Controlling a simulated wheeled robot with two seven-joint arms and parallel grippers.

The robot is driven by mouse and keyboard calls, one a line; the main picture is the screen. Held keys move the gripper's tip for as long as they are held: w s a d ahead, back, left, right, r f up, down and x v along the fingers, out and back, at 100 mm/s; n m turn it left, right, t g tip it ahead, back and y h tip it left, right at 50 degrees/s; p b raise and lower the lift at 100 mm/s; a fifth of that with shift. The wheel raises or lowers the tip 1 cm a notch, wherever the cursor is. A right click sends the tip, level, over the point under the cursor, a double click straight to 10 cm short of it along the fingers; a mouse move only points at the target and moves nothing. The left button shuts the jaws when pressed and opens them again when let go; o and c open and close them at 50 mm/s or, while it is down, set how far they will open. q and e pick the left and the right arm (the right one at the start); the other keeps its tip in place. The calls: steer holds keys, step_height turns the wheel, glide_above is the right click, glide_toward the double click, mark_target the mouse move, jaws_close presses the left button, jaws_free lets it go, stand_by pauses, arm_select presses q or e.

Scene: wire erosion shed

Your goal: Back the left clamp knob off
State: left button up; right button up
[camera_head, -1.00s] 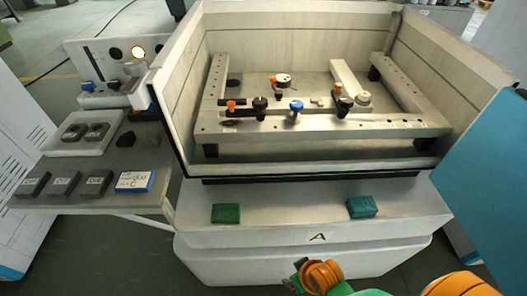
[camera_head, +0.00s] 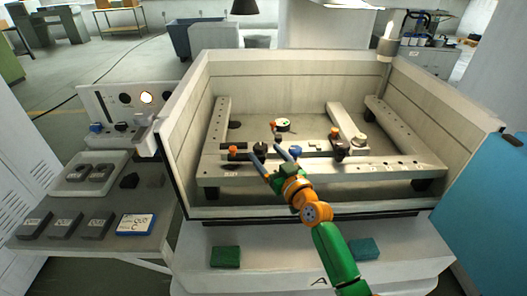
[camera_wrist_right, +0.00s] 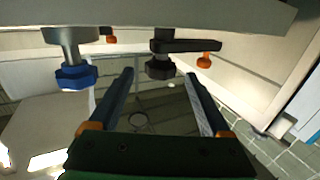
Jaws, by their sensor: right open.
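The left clamp's black knob (camera_head: 260,149) is on the front rail of the fixture in the tank. An orange-tipped part (camera_head: 233,151) of the clamp is to its left. My right gripper (camera_head: 266,153) is open at this knob, its arm reaching in from the front. In the right wrist view, the black knob (camera_wrist_right: 160,68) hangs from the dark clamp bar (camera_wrist_right: 190,46). It appears between my two fingertips (camera_wrist_right: 158,76), with a gap on each side; its depth between them is unclear. My left gripper is out of view.
A blue knob (camera_head: 295,151) stands close to the right of my fingers; it also shows in the wrist view (camera_wrist_right: 76,77). The right clamp (camera_head: 338,149) is farther right. The tank's front wall (camera_head: 230,210) lies below my arm. Green blocks (camera_head: 226,257) are on the front ledge.

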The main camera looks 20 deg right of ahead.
steer(key=shift+w+a+f, duration=0.1)
steer(key=shift+w, duration=0.55)
steer(key=shift+w+a+f, duration=0.1)
steer(key=shift+w, duration=0.5)
steer(key=shift+s+r, duration=0.1)
steer(key=shift+c, duration=0.9)
jaws_close()
steer(key=f+n+y+b, duration=0.1)
steer(key=b, duration=0.5)
steer(key=shift+d+f+y+b, duration=0.15)
steer(key=shift+d+y+b, duration=0.05)
steer(key=shift+y+b, duration=0.2)
steer(key=n+g+y+b, duration=0.1)
steer(key=b, duration=0.3)
steer(key=n+y+b, duration=0.1)
steer(key=y+b, duration=0.1)
steer(key=b, duration=0.2)
steer(key=n+g+y+b, duration=0.1)
steer(key=b, duration=0.3)
steer(key=shift+d+r+g+y, duration=0.1)
steer(key=shift+r+g+y, duration=0.15)
steer(key=shift+g+y, duration=0.05)
steer(key=shift+r+n, duration=0.3)
steer(key=shift+n, duration=0.1)
steer(key=shift+r, duration=0.1)
